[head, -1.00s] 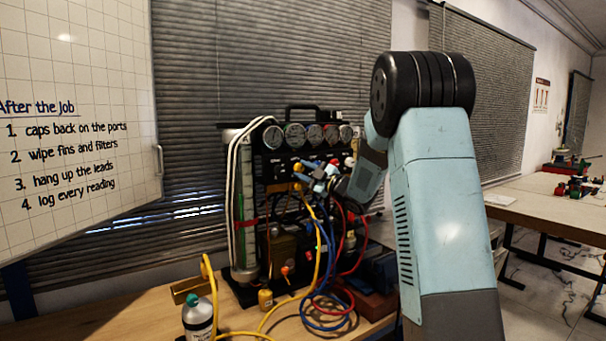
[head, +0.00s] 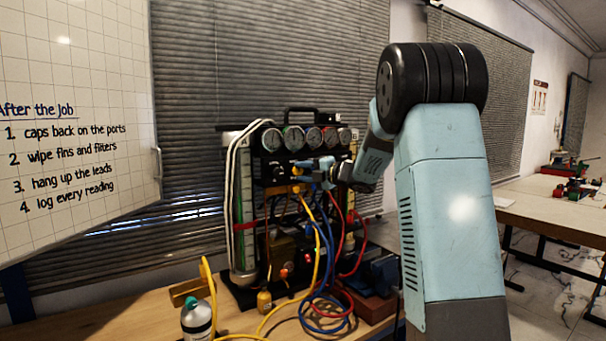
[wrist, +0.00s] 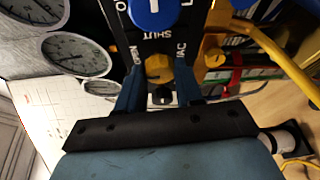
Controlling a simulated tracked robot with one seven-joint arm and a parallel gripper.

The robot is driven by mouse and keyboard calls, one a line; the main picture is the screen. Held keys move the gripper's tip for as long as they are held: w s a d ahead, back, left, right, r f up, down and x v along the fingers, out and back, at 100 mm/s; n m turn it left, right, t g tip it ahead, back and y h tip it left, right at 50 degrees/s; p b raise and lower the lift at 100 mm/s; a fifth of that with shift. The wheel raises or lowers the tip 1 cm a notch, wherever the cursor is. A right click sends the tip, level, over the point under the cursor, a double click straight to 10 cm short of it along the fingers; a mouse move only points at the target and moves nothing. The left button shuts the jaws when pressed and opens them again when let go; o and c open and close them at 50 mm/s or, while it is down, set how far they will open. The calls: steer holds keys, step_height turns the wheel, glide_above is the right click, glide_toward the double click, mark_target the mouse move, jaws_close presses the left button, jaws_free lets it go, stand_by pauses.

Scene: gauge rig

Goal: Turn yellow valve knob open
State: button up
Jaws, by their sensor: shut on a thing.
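The yellow valve knob (wrist: 158,67) sits on the dark panel of the gauge rig, between my fingers in the wrist view. My gripper (wrist: 159,74) is shut on it, with one blue finger on each side. In the head view my gripper (head: 306,171) is at the front of the rig, below the row of gauges. The knob is small and partly hidden by the fingers there. The lettering "SHUT" shows on the panel beside the knob in the wrist view, but the knob's exact angle is hard to read.
A blue knob (wrist: 152,11) and a black knob (wrist: 162,97) are close to the yellow one. A yellow hose fitting (wrist: 213,57) is to its right. Round gauges (head: 294,138) line the rig's top. Hoses (head: 326,255) hang below, and a bottle (head: 197,318) stands at front left.

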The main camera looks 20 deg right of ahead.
steer(key=shift+a+f, duration=0.15)
steer(key=shift+f, duration=0.2)
steer(key=o, duration=0.8)
steer(key=shift+c, duration=0.2)
steer(key=shift+o, duration=1.4)
steer(key=shift+r, duration=0.2)
steer(key=v, duration=1.3)
steer(key=shift+s+d, duration=0.2)
steer(key=shift+d, duration=0.15)
steer(key=shift+r, duration=0.1)
